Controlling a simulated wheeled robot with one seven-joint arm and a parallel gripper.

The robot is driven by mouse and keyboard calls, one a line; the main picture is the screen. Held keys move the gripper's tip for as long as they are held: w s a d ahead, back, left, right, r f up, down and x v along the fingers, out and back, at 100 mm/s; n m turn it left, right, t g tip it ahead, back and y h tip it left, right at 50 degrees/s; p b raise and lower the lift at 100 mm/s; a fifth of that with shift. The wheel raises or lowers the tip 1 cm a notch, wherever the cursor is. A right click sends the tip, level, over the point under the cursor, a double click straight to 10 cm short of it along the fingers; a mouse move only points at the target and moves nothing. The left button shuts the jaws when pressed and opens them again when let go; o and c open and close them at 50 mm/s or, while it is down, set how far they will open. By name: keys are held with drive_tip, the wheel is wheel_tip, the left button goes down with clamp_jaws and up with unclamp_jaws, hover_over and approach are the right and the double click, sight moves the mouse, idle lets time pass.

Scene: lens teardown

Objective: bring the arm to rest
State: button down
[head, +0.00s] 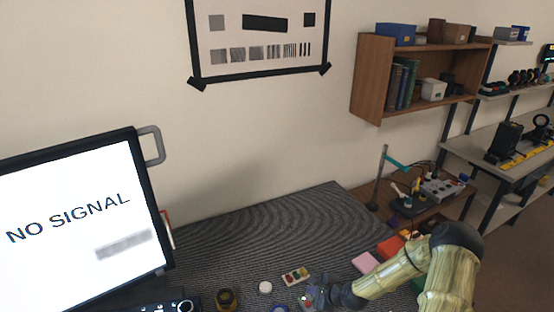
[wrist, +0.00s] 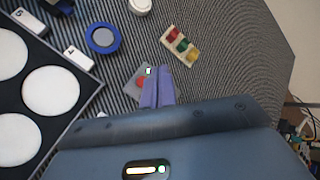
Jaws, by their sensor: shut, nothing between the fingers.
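My arm (head: 440,275) reaches in from the lower right in the head view. My gripper (wrist: 157,86) shows in the wrist view with its two purple-grey fingers together and nothing between them. It is over the striped mat (wrist: 225,60), next to a small grey piece with a red button and a green light (wrist: 140,80), which the fingers partly cover. I cannot tell whether they touch it. In the head view the gripper (head: 318,297) is small at the bottom, near the mat's front part.
A tray with white round pads (wrist: 50,90), a blue ring (wrist: 103,38), a white disc (wrist: 140,5) and a block with coloured pieces (wrist: 180,43) lie around the gripper. A monitor (head: 75,225) stands at left. Pink and orange pads (head: 366,262) lie near my arm. The mat's back is clear.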

drive_tip(key=s+r+n+g+h, duration=0.2)
drive_tip(key=s+r+n, duration=0.8)
drive_tip(key=r, duration=0.3)
drive_tip(key=s+r+n+g+h, duration=0.3)
drive_tip(key=s+r+n, duration=0.7)
drive_tip(key=r, duration=0.4)
drive_tip(key=shift+s+a+r, duration=0.15)
drive_tip(key=shift+s+a, duration=0.15)
drive_tip(key=shift+s, duration=0.35)
idle(0.3)
